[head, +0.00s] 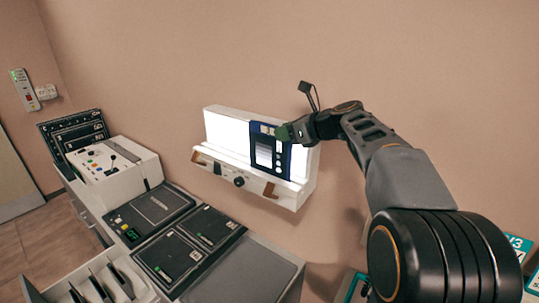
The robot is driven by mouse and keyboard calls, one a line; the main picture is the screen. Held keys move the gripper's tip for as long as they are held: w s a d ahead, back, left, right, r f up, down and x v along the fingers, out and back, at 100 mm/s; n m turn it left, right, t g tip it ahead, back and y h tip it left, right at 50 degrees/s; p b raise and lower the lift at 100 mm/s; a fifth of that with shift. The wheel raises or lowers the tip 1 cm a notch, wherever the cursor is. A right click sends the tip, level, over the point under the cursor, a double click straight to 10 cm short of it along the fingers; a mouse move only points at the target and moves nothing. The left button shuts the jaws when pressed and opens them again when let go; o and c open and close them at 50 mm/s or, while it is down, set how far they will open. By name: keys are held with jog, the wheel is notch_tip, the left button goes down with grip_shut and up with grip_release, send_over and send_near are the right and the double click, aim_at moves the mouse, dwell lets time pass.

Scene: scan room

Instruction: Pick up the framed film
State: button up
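The framed film (262,165) is a dark blue panel with pale windows. It stands nearly upright against the lit white face of a wall-mounted light box (228,131), with its lower edge by the box's ledge. My gripper (285,132) comes in from the right and its tip overlaps the film's upper right edge in the picture. The fingers are small and partly hidden here. I cannot tell whether they are apart or closed on the frame.
A console with a knob panel (118,160) and a dark monitor (72,133) stands at the left. A counter with black panels (183,262) runs below the light box. Teal-edged signs (518,243) show at lower right. The wall above the box is bare.

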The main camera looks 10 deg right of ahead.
grip_shut()
dwell(0.3)
notch_tip(320, 180, up, 10)
jog(key=shift+r+p, duration=0.1)
jog(key=shift+p, duration=0.3)
dwell(0.4)
notch_tip(320, 180, up, 9)
jog(key=p, duration=0.3)
dwell(0.7)
